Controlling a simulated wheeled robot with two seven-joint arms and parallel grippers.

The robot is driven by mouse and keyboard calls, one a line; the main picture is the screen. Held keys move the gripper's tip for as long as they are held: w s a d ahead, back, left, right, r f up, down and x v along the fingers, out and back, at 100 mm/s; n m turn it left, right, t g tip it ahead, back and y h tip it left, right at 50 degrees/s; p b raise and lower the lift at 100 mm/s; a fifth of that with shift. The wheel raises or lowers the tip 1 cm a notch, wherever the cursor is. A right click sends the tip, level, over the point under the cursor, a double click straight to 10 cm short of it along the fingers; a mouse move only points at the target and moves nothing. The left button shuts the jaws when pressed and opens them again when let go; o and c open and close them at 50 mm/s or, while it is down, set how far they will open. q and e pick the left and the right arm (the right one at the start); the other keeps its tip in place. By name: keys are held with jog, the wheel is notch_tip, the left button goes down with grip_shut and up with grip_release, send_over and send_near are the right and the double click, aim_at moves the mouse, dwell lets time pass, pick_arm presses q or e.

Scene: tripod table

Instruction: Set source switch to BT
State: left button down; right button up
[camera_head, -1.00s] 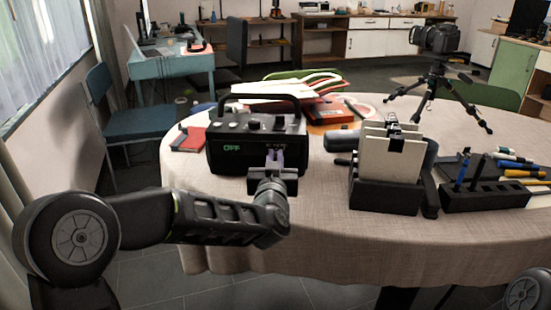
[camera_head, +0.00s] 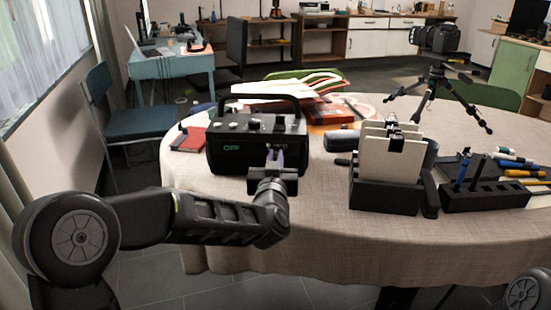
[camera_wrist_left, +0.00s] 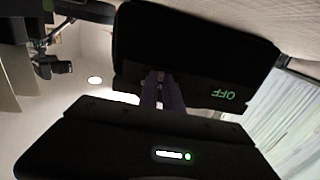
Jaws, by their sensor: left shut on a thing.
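A black radio-like box (camera_head: 232,160) with a top handle stands on the left of the table, its green display reading OFF. My left gripper (camera_head: 274,158) is at the right part of its front face, fingers pointing into it. The left wrist view shows the two fingers (camera_wrist_left: 163,92) close together against the box's dark front (camera_wrist_left: 200,45), with the OFF display upside down beside them. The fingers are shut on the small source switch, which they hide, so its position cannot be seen. My right gripper is not in view.
The round table (camera_head: 300,225) has a beige cloth. A black holder (camera_head: 385,196) with upright cards stands right of the box, beside a pen rack (camera_head: 485,195). A red notebook (camera_head: 188,140) lies left of the box. A camera on a tripod (camera_head: 437,80) stands behind right.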

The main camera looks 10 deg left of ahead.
pick_arm(q)
jog(key=shift+s+a, duration=0.25)
jog(key=shift+a, duration=0.95)
jog(key=c, duration=1.5)
grip_release()
jog(key=shift+a, duration=0.1)
jog(key=shift+c, duration=0.2)
jog(key=shift+s, duration=0.1)
jog(key=s, duration=0.2)
jog(key=s+d, duration=0.1)
jog(key=s, duration=0.4)
jog(key=shift+s+d, duration=0.25)
jog(key=shift+f, duration=0.1)
